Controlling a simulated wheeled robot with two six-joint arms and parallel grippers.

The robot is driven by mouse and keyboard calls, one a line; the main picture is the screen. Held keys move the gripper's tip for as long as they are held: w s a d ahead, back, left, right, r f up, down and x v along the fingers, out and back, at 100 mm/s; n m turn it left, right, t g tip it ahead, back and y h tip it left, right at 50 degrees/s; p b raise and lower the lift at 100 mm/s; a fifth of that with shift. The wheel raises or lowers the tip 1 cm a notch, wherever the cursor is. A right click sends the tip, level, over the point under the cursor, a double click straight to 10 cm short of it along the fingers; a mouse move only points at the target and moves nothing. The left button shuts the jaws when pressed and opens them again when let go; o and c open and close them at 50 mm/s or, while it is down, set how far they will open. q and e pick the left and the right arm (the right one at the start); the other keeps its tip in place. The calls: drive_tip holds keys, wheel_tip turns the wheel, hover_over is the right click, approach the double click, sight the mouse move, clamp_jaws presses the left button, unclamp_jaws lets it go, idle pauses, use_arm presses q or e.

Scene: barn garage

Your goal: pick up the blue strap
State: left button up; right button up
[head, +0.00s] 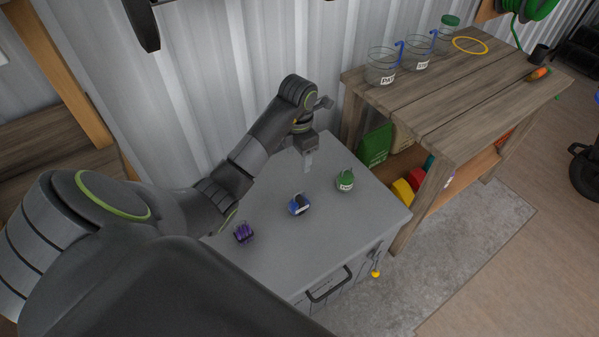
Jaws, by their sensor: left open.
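The blue strap (299,204) is a small rolled bundle with a dark part, lying on the grey cabinet top (265,259) near its middle. My left gripper (308,168) points down above the cabinet top, behind the blue strap in the picture and apart from it. It is open, and nothing shows between its fingers. My right gripper is not in the head view.
A purple bundle (243,232) lies left of the blue strap and a green one (345,180) lies right of it. A wooden workbench (430,110) with glass jars stands at the right. A corrugated wall (200,80) rises behind the cabinet.

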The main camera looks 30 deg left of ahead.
use_arm(q)
wheel_tip(320, 180, down, 4)
drive_tip(key=b, duration=0.8)
hover_over(299, 199)
wheel_tip(299, 199, down, 4)
drive_tip(key=shift+s+f, duration=0.15)
drive_tip(key=shift+f, duration=0.1)
wheel_tip(299, 199, down, 5)
drive_tip(key=b, duration=0.4)
drive_tip(key=shift+r, duration=0.2)
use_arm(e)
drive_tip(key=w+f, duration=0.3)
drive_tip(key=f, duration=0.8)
use_arm(q)
drive_tip(key=shift+f+b, duration=0.95)
drive_tip(key=shift+b, duration=0.05)
drive_tip(key=shift+f+b, duration=0.85)
drive_tip(key=shift+f, duration=0.15)
drive_tip(key=shift+f+b, duration=0.5)
drive_tip(key=shift+f, duration=0.3)
drive_tip(key=shift+w+f, duration=0.2)
drive_tip(key=shift+f, duration=1.6)
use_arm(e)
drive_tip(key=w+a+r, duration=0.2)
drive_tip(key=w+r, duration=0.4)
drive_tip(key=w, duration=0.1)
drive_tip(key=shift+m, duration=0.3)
use_arm(q)
drive_tip(key=shift+c, duration=0.5)
